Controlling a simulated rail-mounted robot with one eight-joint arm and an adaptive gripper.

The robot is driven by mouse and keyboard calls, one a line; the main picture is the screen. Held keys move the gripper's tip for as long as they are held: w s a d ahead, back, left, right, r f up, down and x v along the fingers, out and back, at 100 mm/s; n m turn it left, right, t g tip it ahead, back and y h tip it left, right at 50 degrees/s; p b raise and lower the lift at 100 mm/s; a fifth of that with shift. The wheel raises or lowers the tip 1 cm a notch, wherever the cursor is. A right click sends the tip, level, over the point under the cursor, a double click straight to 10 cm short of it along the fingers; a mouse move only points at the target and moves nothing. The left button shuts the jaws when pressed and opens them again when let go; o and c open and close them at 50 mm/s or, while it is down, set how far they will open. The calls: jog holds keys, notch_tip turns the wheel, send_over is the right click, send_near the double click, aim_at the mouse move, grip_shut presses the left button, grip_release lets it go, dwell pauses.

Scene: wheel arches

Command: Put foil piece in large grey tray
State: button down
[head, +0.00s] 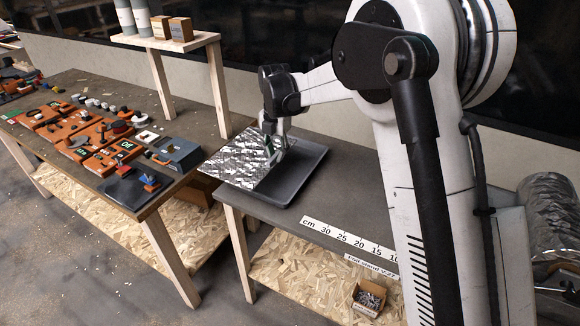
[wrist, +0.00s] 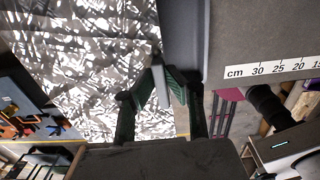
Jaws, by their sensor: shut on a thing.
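The foil piece (head: 238,160) is a crinkled silver sheet at the left end of the large grey tray (head: 300,182). It covers part of the tray and sticks out past its left side. My gripper (head: 279,147) is above the tray, at the foil's right part, shut on the foil. In the wrist view the foil (wrist: 85,65) fills the upper left, and my gripper's green-grey fingers (wrist: 167,78) meet at its right edge. A strip of the tray (wrist: 183,35) shows beside it. Whether the foil touches the tray floor is hard to tell.
The tray stands on a grey table with a centimetre ruler strip (head: 350,242) to its right. A workbench (head: 75,85) with orange part holders stands left, across a gap. A small raised shelf (head: 165,40) bears boxes and cylinders. A small carton (head: 368,298) sits on the lower shelf.

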send_over(303, 174)
jog(key=f, duration=0.6)
jog(key=shift+s+f+p, duration=0.15)
jog(key=shift+s+p, duration=0.05)
jog(key=shift+p, duration=0.15)
notch_tip(303, 174, down, 4)
jog(key=shift+d+r, duration=0.1)
jog(key=shift+r, duration=0.15)
jog(key=shift+f, duration=0.25)
jog(key=shift+f, duration=0.2)
jog(key=c, duration=2.1)
grip_release()
jog(key=shift+s, duration=0.1)
jog(key=shift+c, duration=0.2)
jog(key=shift+o, duration=0.5)
jog(key=shift+f, duration=0.1)
notch_tip(303, 174, up, 13)
jog(key=shift+d, duration=0.15)
